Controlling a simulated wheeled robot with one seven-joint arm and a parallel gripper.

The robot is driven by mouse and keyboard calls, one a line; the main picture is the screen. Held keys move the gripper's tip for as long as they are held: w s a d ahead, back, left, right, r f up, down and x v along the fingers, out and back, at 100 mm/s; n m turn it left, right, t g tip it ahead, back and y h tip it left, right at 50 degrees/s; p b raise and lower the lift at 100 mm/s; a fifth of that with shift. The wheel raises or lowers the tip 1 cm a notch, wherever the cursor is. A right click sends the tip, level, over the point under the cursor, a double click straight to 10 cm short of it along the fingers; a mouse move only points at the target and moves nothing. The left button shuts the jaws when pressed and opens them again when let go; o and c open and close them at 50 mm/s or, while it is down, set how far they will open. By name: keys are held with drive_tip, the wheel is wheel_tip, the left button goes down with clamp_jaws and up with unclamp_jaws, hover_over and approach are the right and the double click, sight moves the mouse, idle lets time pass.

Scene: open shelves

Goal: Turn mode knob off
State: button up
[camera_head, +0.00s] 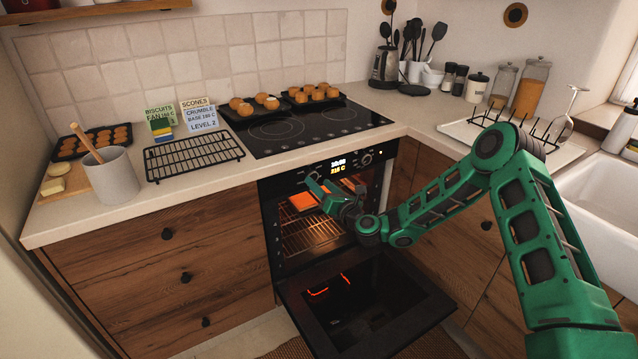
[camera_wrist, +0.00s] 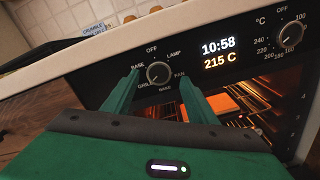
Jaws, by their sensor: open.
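The mode knob (camera_wrist: 158,73) is a small round dark knob on the oven's control panel. In the wrist view it shows between my two green fingertips, with OFF printed above it and LAMP, FAN, BASE and GRILL around it. I cannot clearly tell which label it points to. My gripper (camera_wrist: 159,80) is open, one finger on each side of the knob in the picture; contact cannot be told. In the head view my gripper (camera_head: 322,191) is at the left part of the oven front and largely covers the knob.
The oven door (camera_head: 365,305) hangs open below my arm. The oven inside is lit, with an orange item (camera_head: 306,200) on a rack. The display (camera_wrist: 218,54) reads 10:58 and 215 C. The temperature knob (camera_wrist: 291,34) is to the right. The worktop edge overhangs the panel.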

sight(315, 178)
drive_tip(key=shift+x, duration=1.6)
drive_tip(key=c, duration=1.1)
drive_tip(key=shift+d, duration=0.2)
